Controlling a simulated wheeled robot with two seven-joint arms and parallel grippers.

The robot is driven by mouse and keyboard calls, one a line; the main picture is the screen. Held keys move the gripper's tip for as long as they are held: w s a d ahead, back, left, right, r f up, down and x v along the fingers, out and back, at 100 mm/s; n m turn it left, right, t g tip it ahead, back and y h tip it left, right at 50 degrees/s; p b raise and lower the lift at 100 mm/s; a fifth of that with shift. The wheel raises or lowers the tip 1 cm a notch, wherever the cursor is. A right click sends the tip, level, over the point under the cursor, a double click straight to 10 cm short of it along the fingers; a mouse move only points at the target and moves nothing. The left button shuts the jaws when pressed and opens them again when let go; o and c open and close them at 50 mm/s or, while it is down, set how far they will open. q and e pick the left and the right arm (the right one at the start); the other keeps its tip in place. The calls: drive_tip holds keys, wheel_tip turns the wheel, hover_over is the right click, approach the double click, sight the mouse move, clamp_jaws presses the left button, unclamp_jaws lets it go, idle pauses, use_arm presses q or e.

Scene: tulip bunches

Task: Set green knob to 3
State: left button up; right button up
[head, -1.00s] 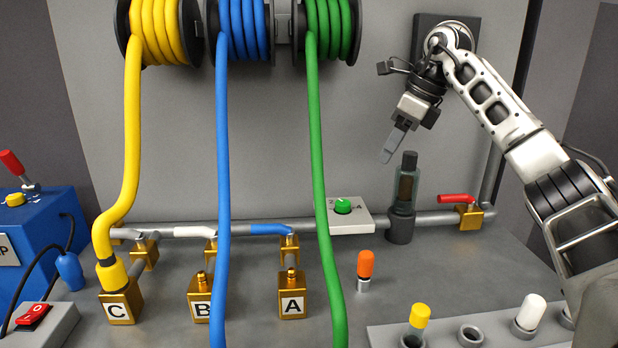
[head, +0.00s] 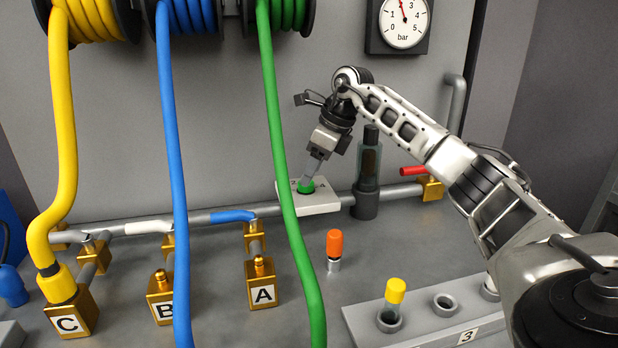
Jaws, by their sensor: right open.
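The green knob (head: 306,187) sits on a white box (head: 318,207) on the grey pipe, right of the green hose. Markings on the box are partly hidden, and I cannot read the knob's setting. My right gripper (head: 309,176) points down at the knob with its fingertips at or just above it. The jaws are open, but I cannot tell whether the fingers touch the knob. My left gripper does not show.
A dark cylinder (head: 367,175) stands right of the white box, with a red lever (head: 413,170) beyond it. The green hose (head: 279,160) hangs close on the left. An orange-capped plug (head: 334,247) stands in front. A pressure gauge (head: 404,22) is above.

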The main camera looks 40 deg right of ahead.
drive_tip(key=shift+x, duration=1.35)
drive_tip(key=c, duration=1)
